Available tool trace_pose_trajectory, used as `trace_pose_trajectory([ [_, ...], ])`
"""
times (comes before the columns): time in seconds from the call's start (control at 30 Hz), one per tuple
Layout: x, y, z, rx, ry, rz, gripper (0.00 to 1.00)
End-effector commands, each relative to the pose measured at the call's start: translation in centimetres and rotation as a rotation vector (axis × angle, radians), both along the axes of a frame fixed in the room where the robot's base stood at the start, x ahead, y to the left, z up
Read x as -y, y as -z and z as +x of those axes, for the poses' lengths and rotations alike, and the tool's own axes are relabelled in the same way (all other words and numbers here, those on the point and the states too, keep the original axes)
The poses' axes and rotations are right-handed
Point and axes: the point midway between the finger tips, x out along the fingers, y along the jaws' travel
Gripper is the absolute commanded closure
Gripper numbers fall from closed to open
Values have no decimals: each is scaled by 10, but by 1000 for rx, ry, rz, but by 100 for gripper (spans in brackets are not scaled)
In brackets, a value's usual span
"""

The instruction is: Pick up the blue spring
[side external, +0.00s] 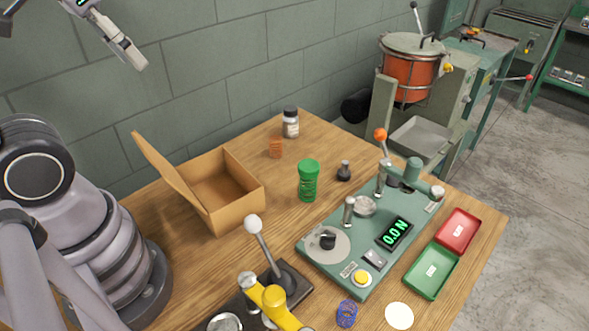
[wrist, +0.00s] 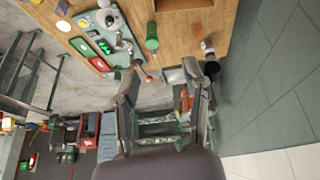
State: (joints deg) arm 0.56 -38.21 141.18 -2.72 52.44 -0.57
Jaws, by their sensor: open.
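The blue spring (side external: 347,313) is a small coil on the wooden table near the bottom edge of the side external view. It sits between the yellow-handled lever tool and a cream disc. My gripper (side external: 138,63) is high at the top left of the side external view, in front of the wall and far from the spring. In the wrist view my gripper (wrist: 160,82) has its two fingers apart with nothing held between them.
A green tester (side external: 325,262) with a 0.0 N display stands beside red (side external: 458,231) and green (side external: 432,271) trays. An open cardboard box (side external: 235,200), a green canister (side external: 308,181), a lever with a white knob (side external: 254,224) and a yellow handle (side external: 272,297) also stand on the table.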

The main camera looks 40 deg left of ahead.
Motion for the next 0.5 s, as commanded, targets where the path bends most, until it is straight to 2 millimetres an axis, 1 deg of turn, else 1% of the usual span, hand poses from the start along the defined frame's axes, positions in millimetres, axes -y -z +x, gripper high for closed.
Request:
trace_pose_trajectory([
  [0.17, 33, 13, 45, -227, -35, -152, 54],
  [0.2, 42, 19, 56, -285, -49, -191, 54],
  [0.27, 57, 29, 73, -373, -71, -247, 54],
  [0.37, 82, 50, 101, -519, -117, -334, 54],
  [0.4, 92, 60, 111, -577, -138, -368, 54],
  [0.47, 108, 77, 126, -666, -172, -414, 54],
  [0.5, 118, 90, 135, -724, -196, -443, 54],
])
